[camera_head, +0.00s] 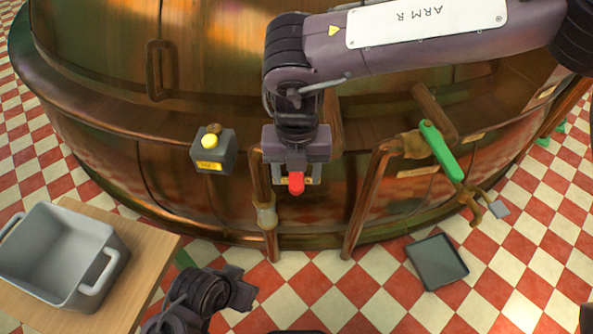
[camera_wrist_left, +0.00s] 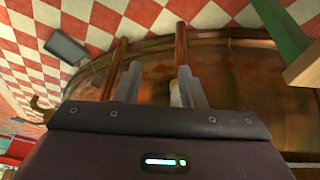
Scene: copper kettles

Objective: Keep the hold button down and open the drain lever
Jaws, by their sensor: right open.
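A grey box with a bright yellow dome and a yellow label, likely the hold button (camera_head: 209,141), sits on the copper kettle's front. No gripper touches it in the head view. A red handle (camera_head: 296,184) shows under my right gripper (camera_head: 296,181), which is open with its fingers on either side of it; contact cannot be told. A green lever (camera_head: 441,151) slants down rightward on a pipe right of that gripper. Which handle is the drain lever I cannot read. My left gripper (camera_wrist_left: 158,75) is open in the left wrist view, with nothing clearly between its fingers.
The copper kettle (camera_head: 170,165) fills the back. Copper pipes (camera_head: 358,205) run down its front to the checkered floor. A grey tub (camera_head: 60,245) stands on a wooden table (camera_head: 150,250) at left. A dark tray (camera_head: 436,262) lies on the floor at right, near a brass spout (camera_head: 470,201).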

